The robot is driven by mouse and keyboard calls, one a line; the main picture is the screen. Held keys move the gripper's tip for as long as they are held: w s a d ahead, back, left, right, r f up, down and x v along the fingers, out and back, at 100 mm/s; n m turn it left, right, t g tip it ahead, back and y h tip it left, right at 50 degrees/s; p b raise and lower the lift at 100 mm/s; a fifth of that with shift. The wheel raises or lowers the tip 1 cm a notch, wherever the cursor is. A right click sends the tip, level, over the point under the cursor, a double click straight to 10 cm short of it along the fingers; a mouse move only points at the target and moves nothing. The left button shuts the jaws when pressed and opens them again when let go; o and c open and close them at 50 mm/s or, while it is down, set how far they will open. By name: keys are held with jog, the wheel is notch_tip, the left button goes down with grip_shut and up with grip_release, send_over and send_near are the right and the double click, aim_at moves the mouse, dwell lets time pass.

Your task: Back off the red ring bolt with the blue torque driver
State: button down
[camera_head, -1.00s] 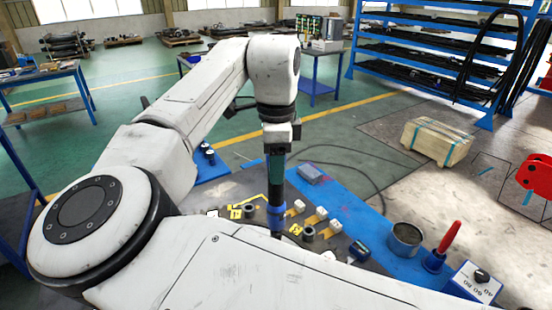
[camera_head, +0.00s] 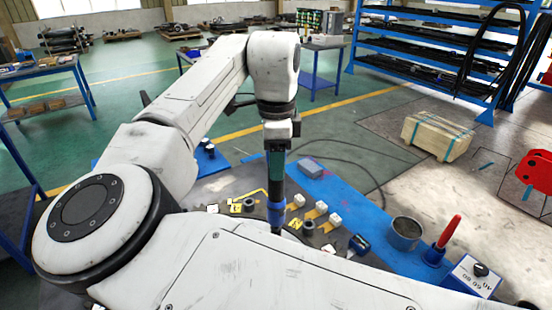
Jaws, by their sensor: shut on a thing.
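My gripper (camera_head: 278,140) is shut around the upper end of the blue torque driver (camera_head: 276,178). The driver hangs upright, with a dark teal body, a blue collar and a dark lower shaft. Its lower end stands in front of the dark fixture plate (camera_head: 238,192) on the bench, close to the black sockets. I cannot tell whether its tip touches anything. I cannot make out the red ring bolt; the driver or my own arm may hide part of the plate.
White blocks (camera_head: 321,206) on yellow strips and black cylinders (camera_head: 308,228) stand near the driver. Right of them are a grey cup (camera_head: 403,232), a red-handled tool (camera_head: 446,236) in a blue holder and a white dial box (camera_head: 474,277). A wooden crate (camera_head: 437,137) sits on the floor.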

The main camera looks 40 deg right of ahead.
jog(key=shift+f, duration=0.7)
jog(key=shift+f+p, duration=0.2)
jog(key=shift+p, duration=0.85)
dwell(3.7)
jog(key=shift+r+p, duration=1.35)
jog(key=shift+r, duration=0.2)
jog(key=shift+r+p, duration=0.4)
jog(key=shift+r, duration=0.9)
